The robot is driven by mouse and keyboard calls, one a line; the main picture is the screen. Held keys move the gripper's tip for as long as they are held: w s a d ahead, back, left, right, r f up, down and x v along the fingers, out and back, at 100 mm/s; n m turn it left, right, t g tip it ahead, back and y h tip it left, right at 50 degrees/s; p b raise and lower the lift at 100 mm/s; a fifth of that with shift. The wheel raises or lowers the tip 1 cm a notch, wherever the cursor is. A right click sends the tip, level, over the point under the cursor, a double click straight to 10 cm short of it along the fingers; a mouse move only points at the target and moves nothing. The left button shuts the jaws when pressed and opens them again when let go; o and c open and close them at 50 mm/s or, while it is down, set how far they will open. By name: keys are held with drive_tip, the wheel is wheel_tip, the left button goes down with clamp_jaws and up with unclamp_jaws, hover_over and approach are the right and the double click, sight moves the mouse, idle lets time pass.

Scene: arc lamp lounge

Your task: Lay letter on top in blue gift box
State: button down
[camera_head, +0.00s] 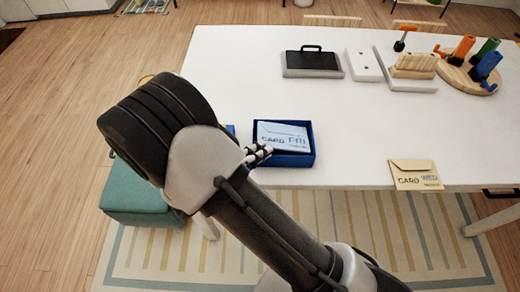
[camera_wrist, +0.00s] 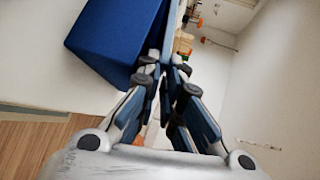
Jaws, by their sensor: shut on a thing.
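A light blue letter marked "CARD FRI" (camera_head: 284,135) shows within the outline of the blue gift box (camera_head: 298,160) near the table's front edge. My gripper (camera_head: 264,151) is shut on the letter's lower left edge, at the box's left side. In the wrist view the fingers (camera_wrist: 167,66) close on the letter (camera_wrist: 173,32), seen nearly edge-on, with the blue box (camera_wrist: 115,42) to its left. I cannot tell whether the letter touches the box floor. A cream letter marked "CARD WED" (camera_head: 415,174) lies at the table's front edge, to the right.
A dark case with a handle (camera_head: 312,60), white blocks (camera_head: 364,65) and a round wooden stand with coloured cups (camera_head: 468,74) are farther back on the white table (camera_head: 225,70). A teal stool (camera_head: 140,195) is at the left. The table between box and cream letter is clear.

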drive_tip(key=shift+f, duration=0.35)
drive_tip(key=c, duration=2)
unclamp_jaws()
drive_tip(key=shift+s+f, duration=0.1)
drive_tip(key=shift+c, duration=0.2)
drive_tip(key=shift+r, duration=0.25)
drive_tip(key=r+p+v, duration=0.1)
drive_tip(key=p+v, duration=0.1)
drive_tip(key=v, duration=1)
